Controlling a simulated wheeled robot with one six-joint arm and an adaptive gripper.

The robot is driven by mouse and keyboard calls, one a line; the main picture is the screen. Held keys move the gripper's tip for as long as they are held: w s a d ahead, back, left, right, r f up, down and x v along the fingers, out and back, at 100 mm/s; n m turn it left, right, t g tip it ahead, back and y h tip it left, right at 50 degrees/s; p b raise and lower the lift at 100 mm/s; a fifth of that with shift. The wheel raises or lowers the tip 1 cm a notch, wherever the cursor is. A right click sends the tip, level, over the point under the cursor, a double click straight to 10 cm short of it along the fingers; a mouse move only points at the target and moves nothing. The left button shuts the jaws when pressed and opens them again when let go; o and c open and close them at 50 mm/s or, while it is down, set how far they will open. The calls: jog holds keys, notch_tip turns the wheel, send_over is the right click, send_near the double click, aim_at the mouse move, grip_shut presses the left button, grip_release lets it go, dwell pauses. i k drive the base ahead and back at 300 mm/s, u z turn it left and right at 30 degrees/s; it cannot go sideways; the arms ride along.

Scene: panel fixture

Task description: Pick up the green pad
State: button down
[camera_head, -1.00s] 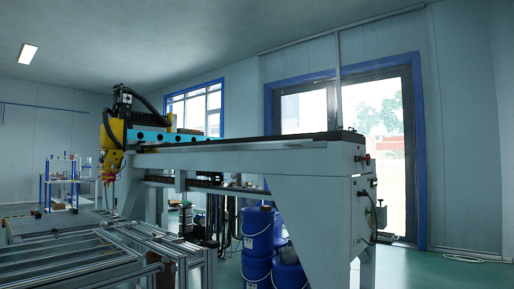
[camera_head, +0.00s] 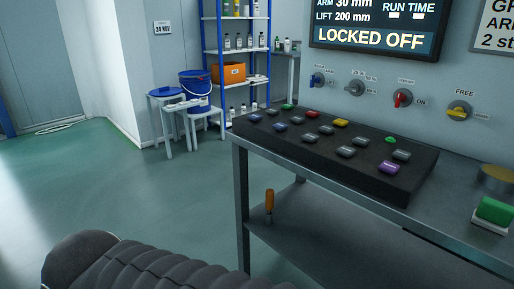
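Three green things show. A small green pad (camera_head: 287,106) lies at the far edge of a black panel (camera_head: 330,167) on a grey metal bench. A smaller bright green piece (camera_head: 390,139) sits near the panel's back right. A larger green block (camera_head: 494,210) on a white base is at the right edge of the picture, on the bench apart from the panel. I cannot tell which is the pad meant. My gripper is not in view.
The panel also bears several grey pads, blue pads (camera_head: 280,127), a red, a yellow (camera_head: 341,122) and a purple one (camera_head: 389,168). A brass-coloured round object (camera_head: 497,179) stands near the wall. Knobs and a display (camera_head: 376,27) reading "LOCKED OFF" are above. Floor (camera_head: 130,190) at left is clear.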

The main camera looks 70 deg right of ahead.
aim_at(493, 214)
jog(key=u, duration=5.95)
jog(key=k, duration=1.1)
jog(key=u, duration=1.2)
jog(key=i, duration=0.5)
jog(key=z, duration=0.1)
